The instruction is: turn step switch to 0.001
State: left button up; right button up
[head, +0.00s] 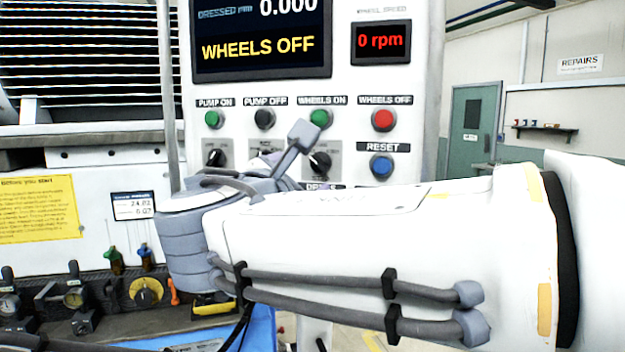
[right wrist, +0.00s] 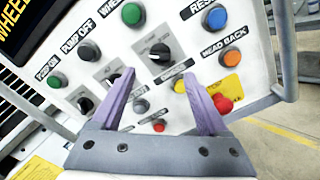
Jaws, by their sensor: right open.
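The step switch is one of the black rotary knobs on the white control panel (head: 400,225); I cannot read which label marks it. The right-hand knob (head: 319,162) also shows in the right wrist view (right wrist: 160,52), just beyond and between my fingertips. A middle knob (right wrist: 114,75) lies left of the fingers, and a left knob (right wrist: 85,104) shows farther left. My right gripper (right wrist: 160,78) is open and empty, its two fingers pointing at the panel. In the head view the gripper partly hides the middle of the knob row. My left gripper is not in view.
Above the knobs are green, black and red buttons, with a blue RESET button (head: 381,166) to the right. In the wrist view an orange button (right wrist: 232,55) and a red button (right wrist: 222,103) sit near the right finger. A grey rail (right wrist: 287,50) edges the panel.

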jog(key=shift+v, duration=1.5)
jog(key=s+d+f+m+g, duration=0.2)
jog(key=d+f+m+g, duration=0.15)
jog(key=f, duration=0.65)
jog(key=s+d+f+m+g, duration=0.25)
jog(key=f+g, duration=0.25)
jog(key=f, duration=0.6)
jog(key=s+d+f+m+g+y, duration=0.1)
jog(key=s+f+m+g+y, duration=0.4)
jog(key=s+f+m+g, duration=0.4)
jog(key=shift+s+d+f+m+y, duration=0.3)
jog(key=shift+s+f+m, duration=1.2)
jog(key=shift+s+f, duration=2.4)
jog(key=shift+s+r, duration=0.1)
jog(key=shift+r, duration=0.05)
